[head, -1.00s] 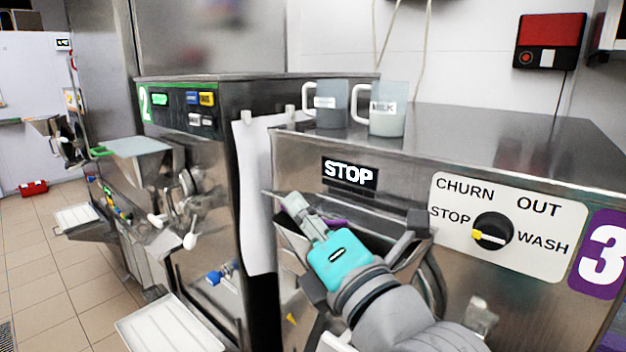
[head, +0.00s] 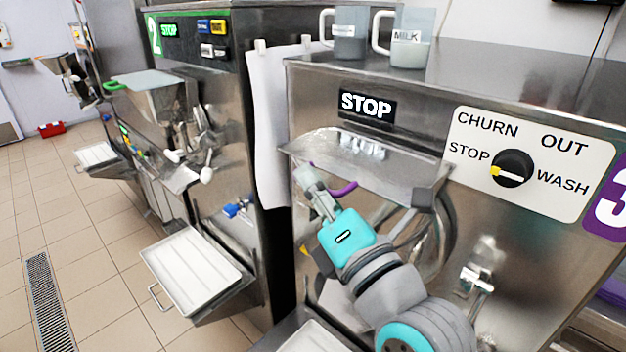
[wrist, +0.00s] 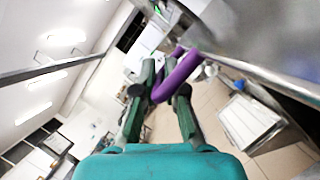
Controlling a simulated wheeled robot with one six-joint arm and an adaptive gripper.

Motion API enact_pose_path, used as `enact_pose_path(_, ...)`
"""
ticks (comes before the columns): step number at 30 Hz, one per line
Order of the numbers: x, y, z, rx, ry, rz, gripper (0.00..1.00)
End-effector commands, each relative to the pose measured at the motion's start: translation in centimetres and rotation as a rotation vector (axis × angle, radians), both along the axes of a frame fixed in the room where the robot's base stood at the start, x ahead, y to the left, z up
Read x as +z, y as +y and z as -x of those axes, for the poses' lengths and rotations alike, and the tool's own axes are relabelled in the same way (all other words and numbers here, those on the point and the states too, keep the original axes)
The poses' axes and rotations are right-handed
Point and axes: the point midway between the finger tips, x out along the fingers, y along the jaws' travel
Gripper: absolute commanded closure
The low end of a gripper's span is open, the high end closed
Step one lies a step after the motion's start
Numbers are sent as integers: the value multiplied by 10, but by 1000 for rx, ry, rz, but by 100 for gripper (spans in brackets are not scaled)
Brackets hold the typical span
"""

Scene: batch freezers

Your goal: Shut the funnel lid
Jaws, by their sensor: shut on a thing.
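The funnel lid (head: 375,165) of machine 3 is a shiny steel plate lying nearly flat over the funnel, below the STOP display. I cannot tell whether its edge rests fully on the rim. Its purple handle (head: 343,190) sticks out at the front left; it also shows in the wrist view (wrist: 177,76), crossing between the fingers. My gripper (head: 306,178) is shut on the handle at the lid's front left edge; its fingers also show in the wrist view (wrist: 162,92). The funnel's inside is mostly hidden behind the lid and my arm.
A knob (head: 512,168) pointing to STOP is on the right of the machine's front. A steel tap handle (head: 476,280) sits below it. Two mugs, one the milk mug (head: 408,40), stand on top. Machine 2 (head: 225,130) and a white tray (head: 192,268) are at left.

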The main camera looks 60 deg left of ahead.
Motion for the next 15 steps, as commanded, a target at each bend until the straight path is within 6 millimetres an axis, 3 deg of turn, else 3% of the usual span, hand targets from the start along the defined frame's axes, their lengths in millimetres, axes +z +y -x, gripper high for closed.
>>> enact_pose_path(5,-3,1,-1,0,3,7,100)
enact_pose_path(6,-3,1,-1,0,4,8,83)
enact_pose_path(7,-3,1,-1,0,4,8,79)
enact_pose_path(15,-2,0,0,0,3,6,79)
